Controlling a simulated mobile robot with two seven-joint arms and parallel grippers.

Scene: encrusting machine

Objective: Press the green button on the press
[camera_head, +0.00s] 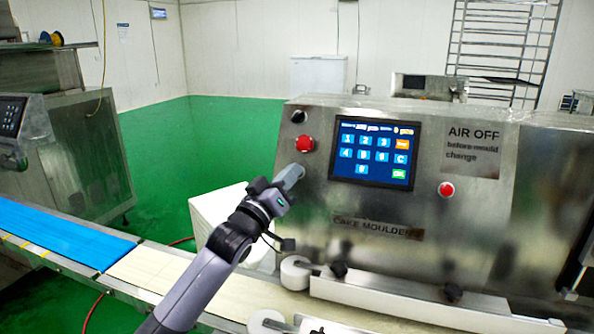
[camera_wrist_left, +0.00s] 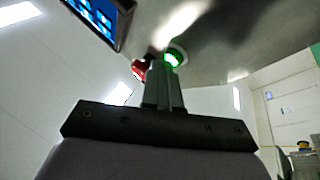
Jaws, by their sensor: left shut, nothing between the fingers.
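The press (camera_head: 410,225) is a metal machine with a lit touchscreen (camera_head: 375,152) on its front panel. The green button (camera_wrist_left: 175,55) glows in the left wrist view, just beyond the tips of my left gripper (camera_wrist_left: 161,65). In the head view my left gripper (camera_head: 291,174) is at the panel below the upper red button (camera_head: 304,143), and it hides the green button. The gripper is shut and empty, its fingertips close to the green button. I cannot tell whether they touch. My right gripper is out of view.
Another red button (camera_head: 446,189) sits right of the screen. A conveyor with a blue belt (camera_head: 65,238) and a pale section (camera_head: 150,270) runs in front of the press. Rollers (camera_head: 295,272) stand at its front. Green floor (camera_head: 170,150) is open behind.

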